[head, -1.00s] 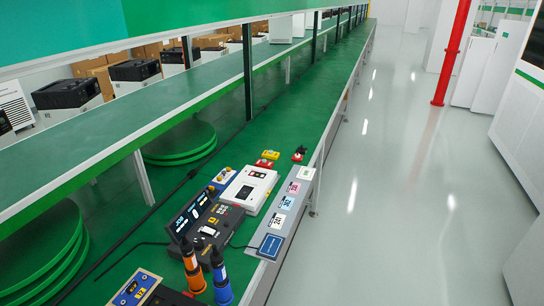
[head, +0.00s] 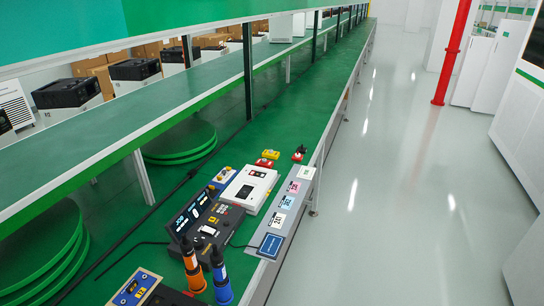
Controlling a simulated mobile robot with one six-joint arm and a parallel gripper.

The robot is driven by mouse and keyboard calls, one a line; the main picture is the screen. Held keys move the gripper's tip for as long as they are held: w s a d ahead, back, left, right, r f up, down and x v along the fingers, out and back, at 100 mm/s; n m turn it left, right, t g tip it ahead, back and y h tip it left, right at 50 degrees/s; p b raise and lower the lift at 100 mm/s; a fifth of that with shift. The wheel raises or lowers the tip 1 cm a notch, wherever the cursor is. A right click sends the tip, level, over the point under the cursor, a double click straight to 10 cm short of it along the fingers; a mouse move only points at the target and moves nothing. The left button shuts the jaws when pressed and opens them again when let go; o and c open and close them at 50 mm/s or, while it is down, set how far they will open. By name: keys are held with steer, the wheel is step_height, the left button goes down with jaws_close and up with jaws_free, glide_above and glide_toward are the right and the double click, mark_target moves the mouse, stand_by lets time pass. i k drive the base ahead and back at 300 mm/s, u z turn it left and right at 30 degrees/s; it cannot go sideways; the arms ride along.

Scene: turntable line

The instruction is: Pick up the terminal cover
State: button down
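No part that I can surely name as the terminal cover shows in the head view. A white box-like unit (head: 248,186) with a dark label lies on the green bench, right of a dark control unit (head: 208,222) with a lit display. Small yellow (head: 271,154) and red (head: 264,163) blocks lie just behind the white unit. A small black and red piece (head: 299,153) lies to their right. Which of these, if any, is the cover I cannot tell. My gripper is not in view.
Two tool handles, orange (head: 192,268) and blue (head: 220,282), stand at the near end of the bench. A grey strip with coloured labels (head: 284,203) runs along its right edge. A raised green shelf (head: 130,125) lies to the left. The pale floor (head: 400,200) at right is clear.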

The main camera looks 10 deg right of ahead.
mark_target(274, 155)
steer(key=z, duration=4.05)
steer(key=i, duration=0.1)
steer(key=u, duration=2.7)
steer(key=i, duration=2.65)
